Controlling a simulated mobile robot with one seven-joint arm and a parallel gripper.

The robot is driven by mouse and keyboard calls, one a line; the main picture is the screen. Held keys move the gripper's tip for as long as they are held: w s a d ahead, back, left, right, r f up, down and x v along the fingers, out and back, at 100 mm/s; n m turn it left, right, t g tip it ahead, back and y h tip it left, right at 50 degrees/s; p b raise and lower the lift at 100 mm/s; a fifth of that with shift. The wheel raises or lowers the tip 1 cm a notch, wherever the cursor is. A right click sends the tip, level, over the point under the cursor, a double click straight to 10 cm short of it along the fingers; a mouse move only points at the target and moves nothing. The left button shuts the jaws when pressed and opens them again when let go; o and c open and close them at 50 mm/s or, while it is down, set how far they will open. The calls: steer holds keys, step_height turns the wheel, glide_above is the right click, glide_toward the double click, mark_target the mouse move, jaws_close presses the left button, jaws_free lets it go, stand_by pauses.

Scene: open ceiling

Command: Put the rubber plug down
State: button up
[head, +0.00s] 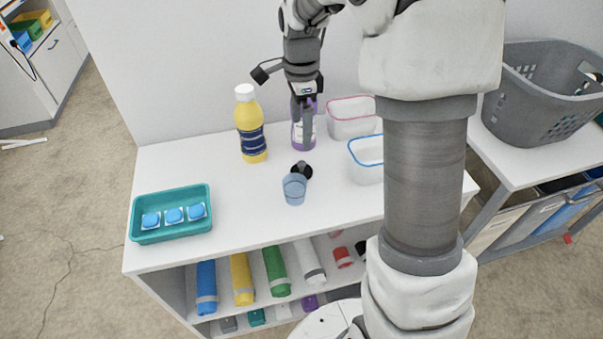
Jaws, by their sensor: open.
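The black rubber plug (302,170) sits on the white counter (225,175), just behind a small translucent blue cup (295,189), which hides part of its front. I cannot tell whether plug and cup touch. My gripper (304,122) points down above and behind the plug, in front of a purple bottle (297,138). Its jaws are open, with nothing held between them that I can see. A gap shows between the fingers and the plug.
A yellow bottle (250,126) stands left of the gripper. A teal tray (171,234) with blue pieces is at the left front. A pink-rimmed container (350,128) and a blue-rimmed container (366,175) stand on the right, partly behind my arm. The counter's middle left is clear.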

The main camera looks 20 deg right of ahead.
step_height(320, 180, down, 13)
steer(key=b, duration=0.2)
steer(key=shift+s+r+b, duration=0.1)
steer(key=shift+r+b, duration=0.1)
steer(key=shift+b, duration=0.15)
steer(key=shift+c, duration=0.3)
steer(key=c, duration=1.4)
steer(key=shift+r, duration=0.2)
step_height(320, 180, up, 4)
steer(key=shift+r+p, duration=0.2)
steer(key=shift+p, duration=0.5)
steer(key=s+d+r+p, duration=0.2)
steer(key=s+d+r, duration=0.4)
steer(key=d, duration=0.4)
steer(key=n+p, duration=0.9)
steer(key=n, duration=0.9)
glide_toward(301, 162)
steer(key=s, duration=0.1)
steer(key=s+f, duration=0.1)
steer(key=s, duration=0.1)
steer(key=s+a+f, duration=0.1)
steer(key=s, duration=0.1)
steer(key=shift+f, duration=0.25)
